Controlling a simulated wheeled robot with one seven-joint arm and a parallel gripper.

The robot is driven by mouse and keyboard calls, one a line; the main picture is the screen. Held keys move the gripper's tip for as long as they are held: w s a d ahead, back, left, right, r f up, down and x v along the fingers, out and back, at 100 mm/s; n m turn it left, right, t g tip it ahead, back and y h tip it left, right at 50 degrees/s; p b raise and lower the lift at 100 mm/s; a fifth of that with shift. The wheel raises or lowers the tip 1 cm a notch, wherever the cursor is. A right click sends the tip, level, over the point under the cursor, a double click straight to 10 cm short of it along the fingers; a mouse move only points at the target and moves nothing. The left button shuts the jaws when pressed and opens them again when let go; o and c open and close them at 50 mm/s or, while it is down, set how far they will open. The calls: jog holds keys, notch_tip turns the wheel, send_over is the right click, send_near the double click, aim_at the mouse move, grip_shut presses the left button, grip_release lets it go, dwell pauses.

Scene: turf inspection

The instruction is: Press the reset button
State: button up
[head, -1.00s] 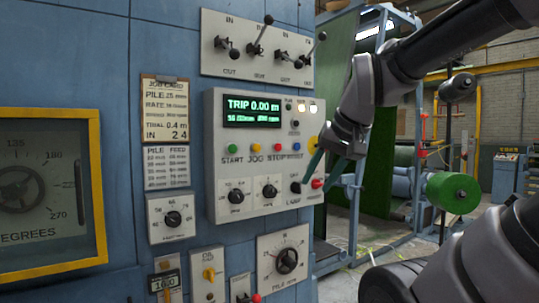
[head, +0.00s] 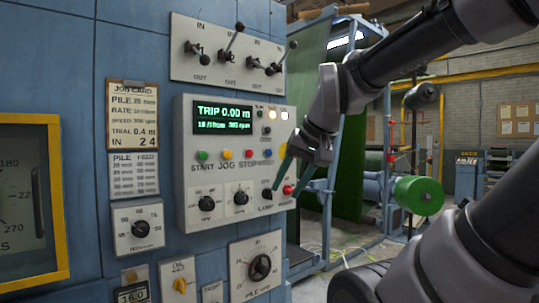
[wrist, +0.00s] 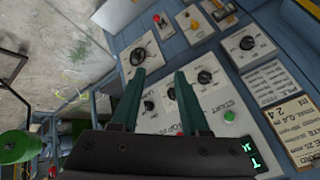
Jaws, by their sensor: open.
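The control box (head: 184,180) is grey and hangs on a blue machine wall. In the wrist view, the fingers (wrist: 160,72) stand apart over the panel's knobs. The START button (wrist: 229,116) shows there; I cannot make out the yellow button.
Levers (head: 228,45) stick out above the box. A dial plate (head: 258,266) is below. A green roll (head: 418,196) and blue frame stand behind at right.

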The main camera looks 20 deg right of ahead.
grip_shut()
dwell(1.5)
